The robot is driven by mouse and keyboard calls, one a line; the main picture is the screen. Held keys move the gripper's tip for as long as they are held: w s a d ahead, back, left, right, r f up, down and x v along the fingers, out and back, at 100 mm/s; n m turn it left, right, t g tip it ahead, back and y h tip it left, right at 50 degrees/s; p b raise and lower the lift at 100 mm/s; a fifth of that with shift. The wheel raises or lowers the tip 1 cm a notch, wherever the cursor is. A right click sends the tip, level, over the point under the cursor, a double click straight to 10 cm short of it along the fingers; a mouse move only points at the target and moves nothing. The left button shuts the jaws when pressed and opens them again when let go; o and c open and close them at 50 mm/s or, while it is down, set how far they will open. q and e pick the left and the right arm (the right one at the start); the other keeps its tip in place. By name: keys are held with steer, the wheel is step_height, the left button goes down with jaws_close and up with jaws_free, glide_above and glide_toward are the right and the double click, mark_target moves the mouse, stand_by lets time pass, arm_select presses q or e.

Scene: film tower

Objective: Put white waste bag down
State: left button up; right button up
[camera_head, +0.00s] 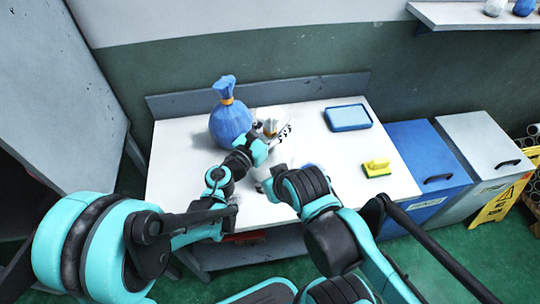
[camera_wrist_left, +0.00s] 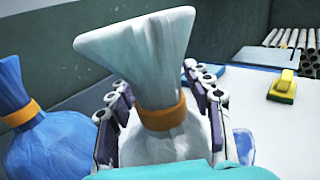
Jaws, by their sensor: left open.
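The white waste bag (camera_wrist_left: 145,55) stands upright on the white table with an orange band round its neck. My left gripper (camera_wrist_left: 160,95) is open, with one finger on each side of the neck near the band. I cannot tell whether the fingers touch the bag. In the head view the bag's top (camera_head: 274,117) shows just behind my left gripper (camera_head: 277,134), and its body is mostly hidden by my arm. My right gripper (camera_head: 264,185) is low over the table's front part, and its fingers are too unclear to read.
A blue waste bag (camera_head: 230,122) stands just left of the white one. A blue tray (camera_head: 348,117) and a yellow-green sponge (camera_head: 376,168) lie to the right on the table (camera_head: 310,135). A blue bin (camera_head: 425,165) and a grey bin (camera_head: 485,150) stand beyond the table's right edge.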

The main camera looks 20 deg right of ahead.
arm_select(q)
steer(key=shift+d, duration=0.15)
jaws_close()
steer(key=shift+r, duration=0.1)
